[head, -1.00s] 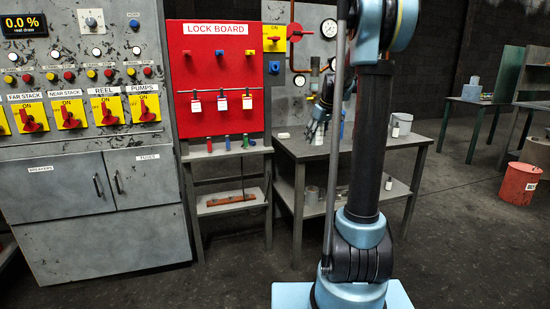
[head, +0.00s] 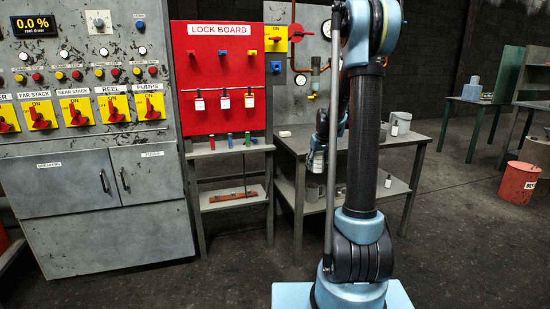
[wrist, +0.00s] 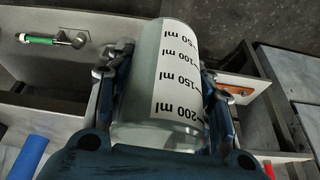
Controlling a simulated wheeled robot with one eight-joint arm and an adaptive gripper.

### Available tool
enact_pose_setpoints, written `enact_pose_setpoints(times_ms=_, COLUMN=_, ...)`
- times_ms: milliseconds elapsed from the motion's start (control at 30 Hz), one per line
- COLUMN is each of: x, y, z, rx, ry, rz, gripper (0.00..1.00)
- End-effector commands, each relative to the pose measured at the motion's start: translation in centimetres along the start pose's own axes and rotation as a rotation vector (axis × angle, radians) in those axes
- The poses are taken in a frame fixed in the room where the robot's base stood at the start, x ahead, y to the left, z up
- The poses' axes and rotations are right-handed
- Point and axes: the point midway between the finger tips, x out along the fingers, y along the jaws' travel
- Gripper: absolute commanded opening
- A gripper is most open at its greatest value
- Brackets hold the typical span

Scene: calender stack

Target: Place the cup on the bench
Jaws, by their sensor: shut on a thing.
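The cup (wrist: 165,85) is a clear, greyish vessel with a white millilitre scale, seen large in the wrist view. My gripper (wrist: 163,68) has a finger on each side of it and is shut on it. In the head view my gripper (head: 318,158) hangs low beside my arm, in front of the bench. The bench (head: 288,146) is a grey metal table with a lower shelf, partly hidden behind my arm. The cup looks apart from the bench top, but its height is unclear.
A grey container (head: 401,120) stands on the bench's right part, and a small white item (head: 285,134) lies at its left back. A narrow table (head: 200,150) with small coloured cylinders adjoins on the left, under the red lock board (head: 217,75). A red bucket (head: 518,183) stands right.

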Motion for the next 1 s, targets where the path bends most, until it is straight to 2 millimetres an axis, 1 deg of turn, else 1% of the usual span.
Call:
enact_pose_setpoints(times_ms=33, x=1.2, y=-0.1, z=0.6, rx=0.033, ry=0.003, rz=0.014, gripper=0.24)
enact_pose_setpoints(times_ms=200, x=3.8, y=-0.2, z=2.4, rx=0.136, ry=0.013, rz=0.055, gripper=0.24)
enact_pose_setpoints(times_ms=467, x=5.6, y=-0.2, z=3.6, rx=0.201, ry=0.024, rz=0.080, gripper=0.24)
enact_pose_setpoints(times_ms=567, x=6.8, y=-0.2, z=4.2, rx=0.204, ry=0.024, rz=0.081, gripper=0.24)
enact_pose_setpoints(times_ms=667, x=8.7, y=-0.3, z=5.1, rx=0.203, ry=0.024, rz=0.080, gripper=0.24)
enact_pose_setpoints(times_ms=800, x=11.7, y=-0.5, z=6.9, rx=0.202, ry=0.024, rz=0.080, gripper=0.24)
enact_pose_setpoints(times_ms=1000, x=15.2, y=-0.8, z=9.5, rx=0.202, ry=0.024, rz=0.079, gripper=0.24)
